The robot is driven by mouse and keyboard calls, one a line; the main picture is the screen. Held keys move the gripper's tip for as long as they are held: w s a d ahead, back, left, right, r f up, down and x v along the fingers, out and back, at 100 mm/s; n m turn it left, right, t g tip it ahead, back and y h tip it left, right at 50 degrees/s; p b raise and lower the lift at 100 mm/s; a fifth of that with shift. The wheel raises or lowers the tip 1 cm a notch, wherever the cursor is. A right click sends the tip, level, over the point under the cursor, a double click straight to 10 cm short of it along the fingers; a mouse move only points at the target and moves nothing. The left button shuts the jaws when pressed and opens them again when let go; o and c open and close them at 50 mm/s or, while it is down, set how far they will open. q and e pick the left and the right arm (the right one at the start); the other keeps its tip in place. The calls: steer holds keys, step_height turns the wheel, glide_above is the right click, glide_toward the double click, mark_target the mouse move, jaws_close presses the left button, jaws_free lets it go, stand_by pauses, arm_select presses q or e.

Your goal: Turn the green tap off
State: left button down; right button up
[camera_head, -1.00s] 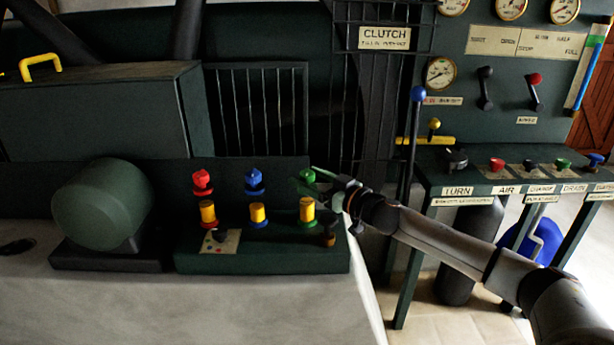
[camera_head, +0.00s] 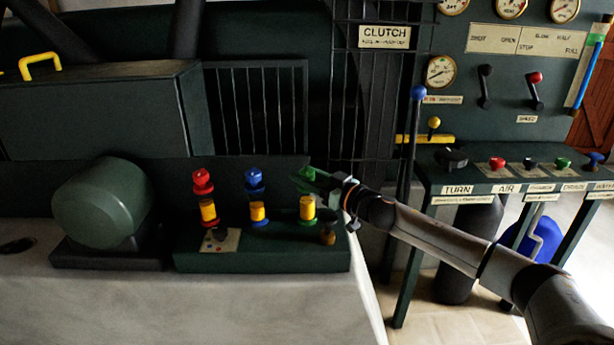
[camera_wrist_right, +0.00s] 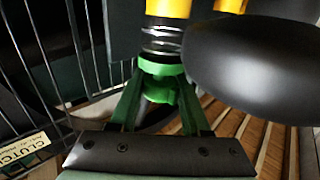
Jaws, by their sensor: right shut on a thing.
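The green tap (camera_head: 306,174) is the right one of three taps on a dark green block, above a yellow cylinder with a green ring. My right gripper (camera_head: 318,178) reaches in from the right and is shut on the green tap, covering part of it. In the right wrist view the green tap (camera_wrist_right: 160,72) sits between the two green fingers, below a clear ribbed piece and a yellow cylinder. My left gripper is not in view.
A red tap (camera_head: 202,180) and a blue tap (camera_head: 254,180) stand to the left on the same block (camera_head: 270,262). A blue-knobbed lever (camera_head: 417,95) rises right of the gripper. A rounded green housing (camera_head: 100,205) stands at left. The pale bench top in front is clear.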

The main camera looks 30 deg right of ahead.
jaws_close()
